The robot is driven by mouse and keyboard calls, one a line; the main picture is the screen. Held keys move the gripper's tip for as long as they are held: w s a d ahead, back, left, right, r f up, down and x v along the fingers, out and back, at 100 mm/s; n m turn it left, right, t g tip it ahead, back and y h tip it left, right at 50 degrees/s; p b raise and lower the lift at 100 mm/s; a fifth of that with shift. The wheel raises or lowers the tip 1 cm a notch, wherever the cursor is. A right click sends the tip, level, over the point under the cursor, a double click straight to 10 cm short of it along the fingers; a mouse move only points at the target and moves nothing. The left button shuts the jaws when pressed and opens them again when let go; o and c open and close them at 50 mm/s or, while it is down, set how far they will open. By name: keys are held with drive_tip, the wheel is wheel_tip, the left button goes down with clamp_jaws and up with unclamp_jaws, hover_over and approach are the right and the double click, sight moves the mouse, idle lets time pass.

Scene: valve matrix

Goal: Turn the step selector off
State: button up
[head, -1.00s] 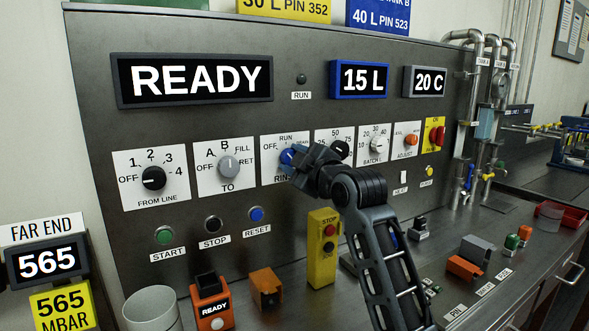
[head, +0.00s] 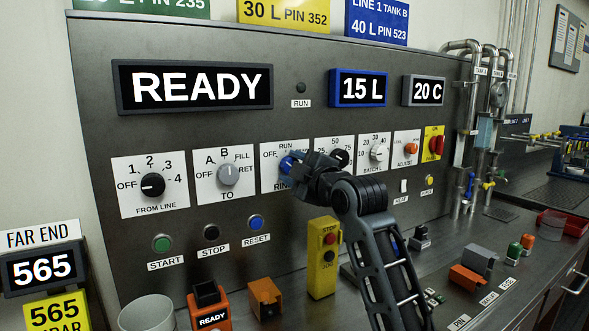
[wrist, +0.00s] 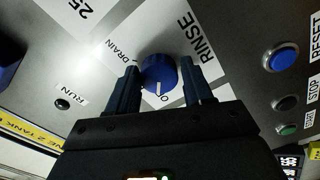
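The blue selector knob (head: 287,163) sits on a white plate marked OFF, RUN, DRAIN and RINSE, in the middle of the panel. In the wrist view the blue knob (wrist: 159,72) has a white pointer line at its lower edge, towards partly hidden lettering that starts "OF". In the head view my gripper (head: 300,168) covers the right part of the plate.
A black knob (head: 341,158) stands close to the right of my gripper, and the grey TO knob (head: 228,174) to the left. Push buttons, including blue RESET (head: 256,222), are below. A yellow control box (head: 323,258) stands on the bench under my arm. The display (head: 195,85) reads READY.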

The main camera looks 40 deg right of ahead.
drive_tip(key=o, duration=0.3)
drive_tip(key=b+v, duration=0.1)
drive_tip(key=v, duration=0.6)
drive_tip(key=shift+s, duration=0.4)
drive_tip(key=shift+a, duration=0.15)
